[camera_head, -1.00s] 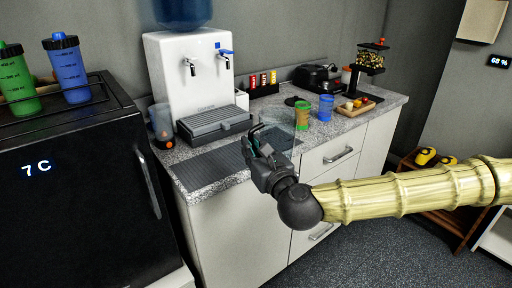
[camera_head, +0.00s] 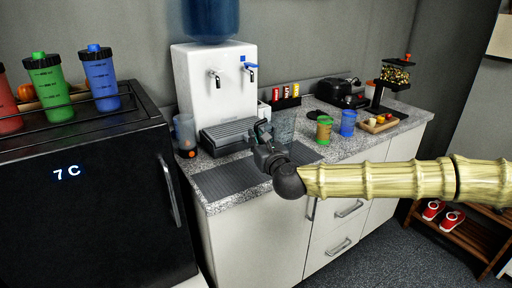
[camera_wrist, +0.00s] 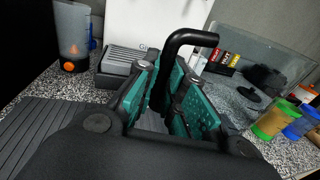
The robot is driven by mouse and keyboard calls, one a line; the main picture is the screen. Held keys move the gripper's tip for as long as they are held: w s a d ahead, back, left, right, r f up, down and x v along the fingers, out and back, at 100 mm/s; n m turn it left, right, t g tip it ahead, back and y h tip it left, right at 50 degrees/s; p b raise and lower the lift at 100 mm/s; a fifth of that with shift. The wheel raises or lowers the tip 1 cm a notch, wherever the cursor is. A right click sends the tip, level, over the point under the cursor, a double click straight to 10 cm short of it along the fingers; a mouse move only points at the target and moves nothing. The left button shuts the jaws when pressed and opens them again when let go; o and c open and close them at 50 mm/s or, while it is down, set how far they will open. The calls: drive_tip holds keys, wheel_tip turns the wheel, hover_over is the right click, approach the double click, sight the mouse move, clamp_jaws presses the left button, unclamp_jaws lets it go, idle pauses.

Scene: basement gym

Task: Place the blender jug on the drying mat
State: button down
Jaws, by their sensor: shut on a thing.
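My gripper (camera_head: 262,132) is shut on the black handle (camera_wrist: 190,40) of the clear blender jug (camera_head: 284,124). The jug's see-through body (camera_wrist: 250,62) extends to the right of the fingers in the wrist view. The jug looks upright, above the counter; its bottom is hard to make out. The dark ribbed drying mat (camera_head: 215,182) lies flat on the counter's front left, below and to the left of my gripper. It also shows at the left of the wrist view (camera_wrist: 38,122). My gripper and wrist cover part of it.
A white water dispenser (camera_head: 215,90) with a grey drip tray (camera_head: 228,134) stands behind the mat. A clear cup-topped appliance (camera_head: 185,137) is left of it. Green (camera_head: 324,130) and blue (camera_head: 348,122) cups stand to the right. A black fridge (camera_head: 90,200) borders the counter's left.

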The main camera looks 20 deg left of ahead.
drive_tip(key=shift+w+a, duration=0.2)
drive_tip(key=shift+w, duration=0.2)
drive_tip(key=shift+a+f, duration=0.1)
drive_tip(key=shift+f, duration=1.65)
drive_tip(key=shift+f, duration=0.2)
drive_tip(key=c, duration=1.5)
unclamp_jaws()
drive_tip(key=shift+r, duration=0.25)
drive_tip(key=v, duration=1.2)
drive_tip(key=shift+b, duration=0.35)
drive_tip(key=shift+f, duration=0.1)
